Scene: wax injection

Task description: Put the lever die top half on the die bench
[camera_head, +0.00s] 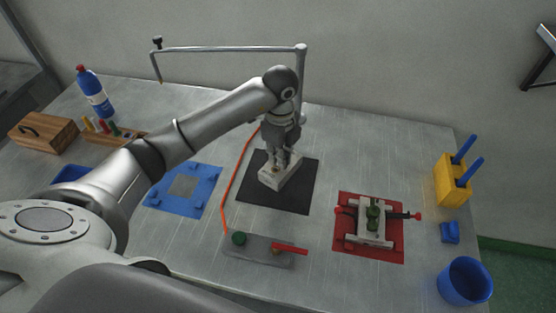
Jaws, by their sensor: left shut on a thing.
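My left gripper (284,157) points down over the black mat (296,198) in the middle of the table. It is shut on a pale metal block, which I take to be the lever die top half (281,175). The fingers hide part of the block, and I cannot tell whether it touches the mat or another part below. No label marks the die bench; the black mat lies directly under the block. My right gripper is not in view.
A blue frame (158,201) lies left of the black mat. A red mat (388,252) with a clamp-like fixture (372,219) lies right. A grey plate with a red handle (259,252) is in front. A blue cup (464,281) and yellow holder (452,184) stand far right.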

